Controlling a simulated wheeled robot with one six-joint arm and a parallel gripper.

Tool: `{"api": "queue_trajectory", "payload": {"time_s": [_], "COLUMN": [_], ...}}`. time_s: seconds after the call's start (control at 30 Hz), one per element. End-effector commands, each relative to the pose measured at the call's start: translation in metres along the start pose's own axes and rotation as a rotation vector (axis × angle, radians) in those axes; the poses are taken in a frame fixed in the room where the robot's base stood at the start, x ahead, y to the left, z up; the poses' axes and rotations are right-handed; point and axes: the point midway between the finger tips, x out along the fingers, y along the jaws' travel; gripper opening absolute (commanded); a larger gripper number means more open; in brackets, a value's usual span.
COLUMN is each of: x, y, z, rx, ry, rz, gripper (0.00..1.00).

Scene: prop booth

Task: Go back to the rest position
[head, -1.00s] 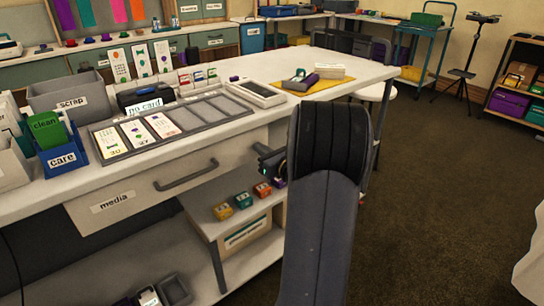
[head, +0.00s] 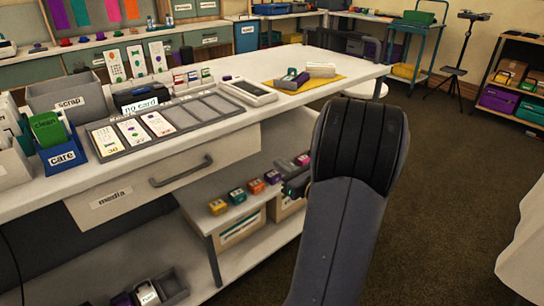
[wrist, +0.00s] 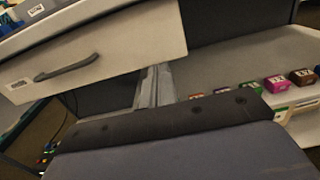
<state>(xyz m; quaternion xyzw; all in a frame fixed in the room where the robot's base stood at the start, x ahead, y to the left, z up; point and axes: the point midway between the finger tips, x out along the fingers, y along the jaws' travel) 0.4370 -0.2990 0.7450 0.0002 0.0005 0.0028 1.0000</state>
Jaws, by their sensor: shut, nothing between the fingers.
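My gripper (head: 294,185) shows in the head view as a dark shape poking out left of my raised arm link. It hangs in front of the counter's lower bay, beside the row of small coloured blocks (head: 254,186). It is shut and holds nothing; the arm link hides much of it. In the wrist view a broad grey part of my arm fills the bottom. Beyond it are the drawer (wrist: 95,58) at upper left and the blocks (wrist: 275,84) on the shelf at right.
The white counter (head: 300,112) carries a card tray (head: 165,128), bins and a yellow mat (head: 321,83). The media drawer (head: 130,197) is below it. A low shelf (head: 240,262) runs underneath. Open carpet (head: 440,180) lies to the right, with a pale draped shape (head: 522,250) at the edge.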

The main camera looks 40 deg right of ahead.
Motion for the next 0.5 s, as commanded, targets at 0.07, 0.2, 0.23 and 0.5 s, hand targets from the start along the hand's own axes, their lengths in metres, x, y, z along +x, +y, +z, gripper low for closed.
{"api": "queue_trajectory", "payload": {"time_s": [0.07, 0.2, 0.23, 0.5], "x": [-0.0065, -0.0108, -0.0110, -0.0102], "y": [0.0002, 0.0003, 0.0003, 0.0005], "z": [0.0006, 0.0002, 0.0001, -0.0003], "rx": [0.001, 0.001, 0.000, 0.000], "ry": [0.000, -0.001, -0.001, 0.000], "rz": [0.000, 0.000, 0.000, 0.001], "gripper": [0.00, 0.00, 0.00, 0.00]}}
